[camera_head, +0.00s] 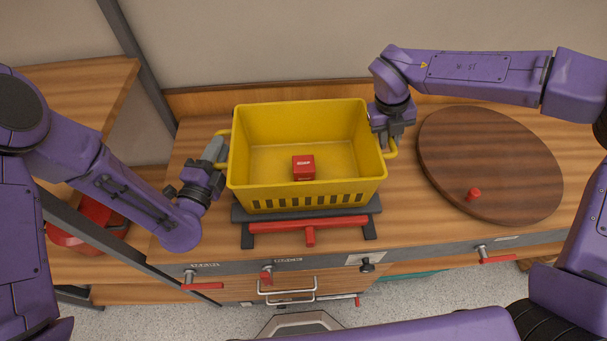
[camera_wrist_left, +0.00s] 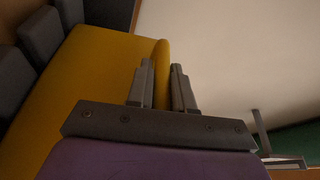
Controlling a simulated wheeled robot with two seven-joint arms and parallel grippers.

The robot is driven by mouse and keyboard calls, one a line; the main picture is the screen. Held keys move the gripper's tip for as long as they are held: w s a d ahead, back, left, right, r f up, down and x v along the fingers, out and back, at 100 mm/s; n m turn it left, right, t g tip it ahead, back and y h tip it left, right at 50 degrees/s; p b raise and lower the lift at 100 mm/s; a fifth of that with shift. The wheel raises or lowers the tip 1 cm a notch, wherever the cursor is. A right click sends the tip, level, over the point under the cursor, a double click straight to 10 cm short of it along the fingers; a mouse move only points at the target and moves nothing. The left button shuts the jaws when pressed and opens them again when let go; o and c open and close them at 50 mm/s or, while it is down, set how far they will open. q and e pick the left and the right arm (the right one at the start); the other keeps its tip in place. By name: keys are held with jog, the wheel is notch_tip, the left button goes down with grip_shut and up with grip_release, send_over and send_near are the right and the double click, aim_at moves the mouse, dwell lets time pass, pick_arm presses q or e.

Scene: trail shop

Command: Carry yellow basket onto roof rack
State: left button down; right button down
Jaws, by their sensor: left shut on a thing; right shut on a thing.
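The yellow basket (camera_head: 307,196) is upright in the head view, with a small red box (camera_head: 303,167) inside it. It is on or just above a dark rack with a red bar (camera_head: 308,224); I cannot tell if they touch. My left gripper (camera_head: 213,150) is shut on the basket's left handle. My right gripper (camera_head: 387,140) is shut on the right handle. In the left wrist view the fingers (camera_wrist_left: 162,88) close around a yellow edge of the basket (camera_wrist_left: 95,80).
A round dark wooden board (camera_head: 490,160) with a red knob (camera_head: 474,194) lies to the right on the wooden counter (camera_head: 190,150). Drawers with red handles line the counter front. A shelf (camera_head: 75,85) with a dark post stands at left, with a red object (camera_head: 90,220) lower down.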

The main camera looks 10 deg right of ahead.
pick_arm(q)
jog(key=c, duration=1)
grip_release()
jog(key=shift+p, duration=0.35)
pick_arm(e)
jog(key=c, duration=1)
grip_release()
jog(key=shift+s, duration=0.1)
jog(key=shift+a+r, duration=0.1)
jog(key=shift+r, duration=0.1)
pick_arm(q)
jog(key=v, duration=1.2)
pick_arm(e)
jog(key=v, duration=1.1)
jog(key=shift+r, duration=0.3)
pick_arm(q)
jog(key=shift+r, duration=0.1)
pick_arm(e)
jog(key=shift+r, duration=0.1)
